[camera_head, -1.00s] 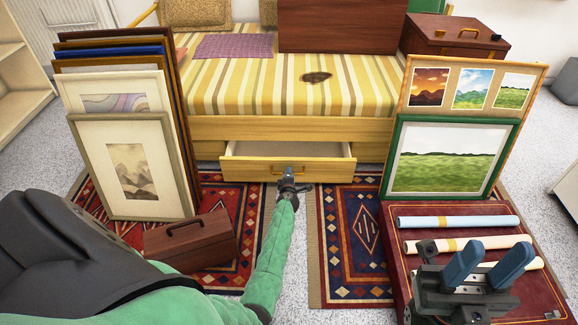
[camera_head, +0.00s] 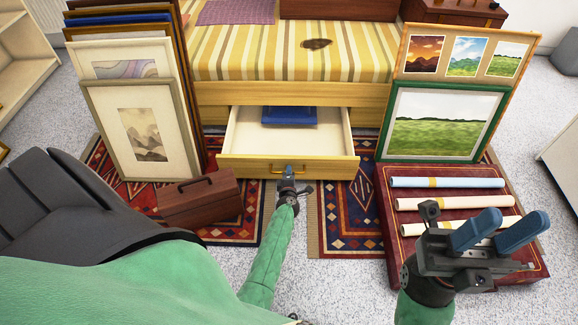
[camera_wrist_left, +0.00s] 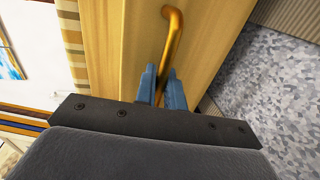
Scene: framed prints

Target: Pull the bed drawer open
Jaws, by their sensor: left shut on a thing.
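The bed drawer (camera_head: 240,166) is a light wooden drawer under the striped bed, pulled well out, with its white inside showing. A blue item (camera_head: 289,116) lies inside it towards the back. My left gripper (camera_head: 288,172) is at the drawer's front, shut on the brass handle. In the left wrist view the blue fingers (camera_wrist_left: 162,88) close around one end of the curved handle (camera_wrist_left: 173,35). My right gripper (camera_head: 497,232) is raised over the red box at the right, its blue fingers apart and nothing between them.
Framed pictures (camera_head: 142,140) lean at the left, with a brown case (camera_head: 200,200) in front. More framed prints (camera_head: 446,122) lean at the right. The red box (camera_head: 395,240) bears rolled sheets. Patterned rugs (camera_head: 345,215) lie below the drawer, with bare carpet nearer me.

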